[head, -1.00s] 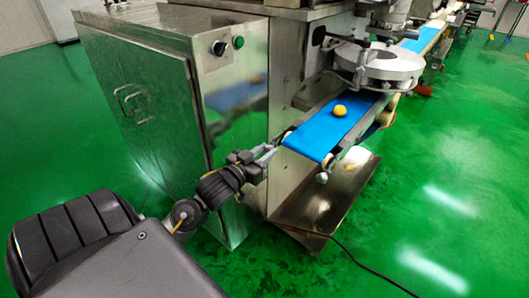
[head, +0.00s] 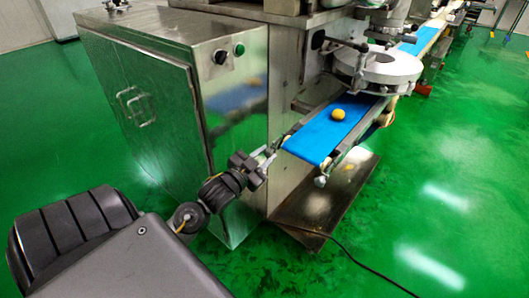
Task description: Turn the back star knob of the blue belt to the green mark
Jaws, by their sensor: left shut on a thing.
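The blue belt (head: 318,137) runs from the machine toward the front, with a yellow ball (head: 338,114) lying on it. My left gripper (head: 267,155) is at the left side of the belt's near end, shut on the back star knob. The fingers mostly hide this knob, so its shape and turn angle cannot be told. I cannot make out the green mark at this size. My right gripper is not in view.
A steel cabinet (head: 150,110) with a black switch and a green button stands left of the belt. A round white part (head: 390,70) sits over the belt. A steel plate (head: 320,208) lies below, with a black cable (head: 350,255) on the green floor.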

